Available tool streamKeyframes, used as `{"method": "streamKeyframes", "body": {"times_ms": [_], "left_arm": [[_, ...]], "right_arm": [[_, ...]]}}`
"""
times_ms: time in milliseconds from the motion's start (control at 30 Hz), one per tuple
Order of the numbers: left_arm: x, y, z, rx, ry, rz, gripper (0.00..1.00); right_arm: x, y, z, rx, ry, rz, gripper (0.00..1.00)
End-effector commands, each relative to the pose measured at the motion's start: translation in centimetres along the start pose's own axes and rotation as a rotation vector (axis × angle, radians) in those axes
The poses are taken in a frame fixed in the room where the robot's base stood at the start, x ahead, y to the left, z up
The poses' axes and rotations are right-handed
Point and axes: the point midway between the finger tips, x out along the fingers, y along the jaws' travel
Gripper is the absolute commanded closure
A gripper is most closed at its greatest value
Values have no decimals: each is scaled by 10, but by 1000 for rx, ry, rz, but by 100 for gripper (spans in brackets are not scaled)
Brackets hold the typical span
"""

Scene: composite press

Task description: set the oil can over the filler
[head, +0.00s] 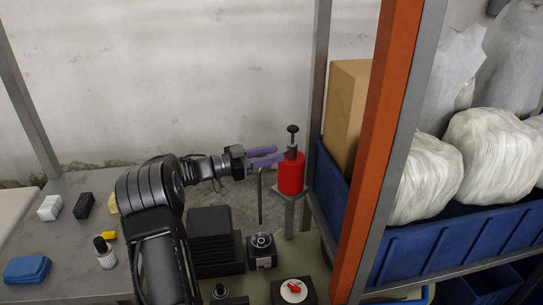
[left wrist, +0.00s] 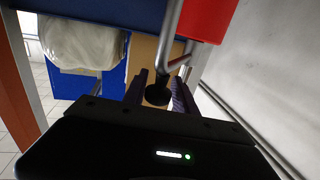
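The oil can (head: 291,174) is red, with a black plunger and knob on top and a thin bent grey spout (head: 260,196). It stands upright on a small grey post stand at the right end of the bench. My left gripper (head: 270,156), with purple fingers, is open at the can's upper left. In the left wrist view the fingers (left wrist: 160,94) lie on either side of the black knob (left wrist: 157,95); contact is unclear. The red body (left wrist: 207,18) shows at the top. A dark block with a round metal top (head: 262,250), apparently the filler, sits below the can. My right gripper is out of view.
An orange and grey upright (head: 375,150) and a shelf with a blue bin (head: 440,240) stand close right of the can. A block with a red knob (head: 294,289) is at the front. A bottle (head: 104,254) and small blocks lie at left.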

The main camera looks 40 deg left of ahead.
Motion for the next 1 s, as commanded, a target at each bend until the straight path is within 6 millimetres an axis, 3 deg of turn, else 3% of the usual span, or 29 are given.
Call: {"method": "streamKeyframes", "body": {"times_ms": [133, 467, 1000], "left_arm": [[0, 0, 0, -1, 0, 1, 54], [-2, 1, 1, -2, 0, 2, 53], [-70, 0, 2, -2, 0, -1, 53]], "right_arm": [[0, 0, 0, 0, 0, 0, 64], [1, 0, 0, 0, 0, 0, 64], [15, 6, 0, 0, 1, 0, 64]]}}
